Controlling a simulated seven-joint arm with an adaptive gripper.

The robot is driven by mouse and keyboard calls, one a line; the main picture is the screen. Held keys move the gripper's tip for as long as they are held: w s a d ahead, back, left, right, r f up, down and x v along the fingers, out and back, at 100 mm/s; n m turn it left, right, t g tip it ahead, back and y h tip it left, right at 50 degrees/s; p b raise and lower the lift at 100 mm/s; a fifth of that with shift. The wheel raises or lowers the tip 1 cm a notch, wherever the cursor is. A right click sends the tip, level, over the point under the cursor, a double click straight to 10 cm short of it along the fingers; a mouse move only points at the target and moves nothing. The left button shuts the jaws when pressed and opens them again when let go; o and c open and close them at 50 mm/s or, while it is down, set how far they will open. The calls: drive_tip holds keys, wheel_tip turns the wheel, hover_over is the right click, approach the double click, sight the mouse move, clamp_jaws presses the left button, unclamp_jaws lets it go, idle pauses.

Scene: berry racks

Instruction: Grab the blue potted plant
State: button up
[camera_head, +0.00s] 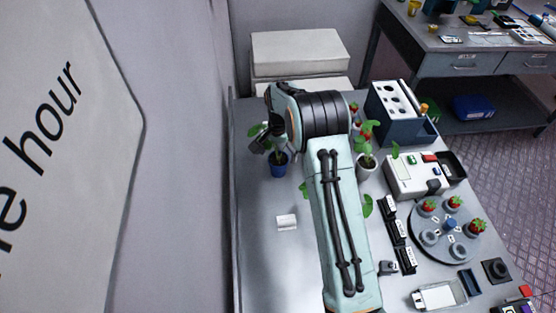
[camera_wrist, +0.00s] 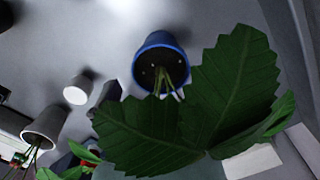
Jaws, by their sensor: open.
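The blue potted plant stands upright on the grey table; its blue pot (camera_head: 278,168) shows in the head view, its leaves partly hidden by my gripper. In the wrist view its blue pot (camera_wrist: 150,46) is near the top centre, and its large green leaves (camera_wrist: 205,105) spread across the middle, close to the camera. My gripper (camera_head: 262,141) is open, just above and to the left of the pot, beside the leaves. I cannot tell whether it touches them. Nothing is visibly held.
A plant in a whitish pot (camera_head: 367,167) stands right of my arm. A small white object (camera_head: 287,222) lies in front of the blue pot. A wall borders the table's left. A dark blue rack (camera_head: 398,128), a white box and a round tray (camera_head: 424,251) fill the right side.

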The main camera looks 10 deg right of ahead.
sight(278, 160)
wheel_tip(278, 160, down, 5)
drive_tip(key=shift+r, duration=0.1)
drive_tip(key=c, duration=1.2)
drive_tip(key=shift+o, duration=0.2)
drive_tip(key=shift+r, duration=0.1)
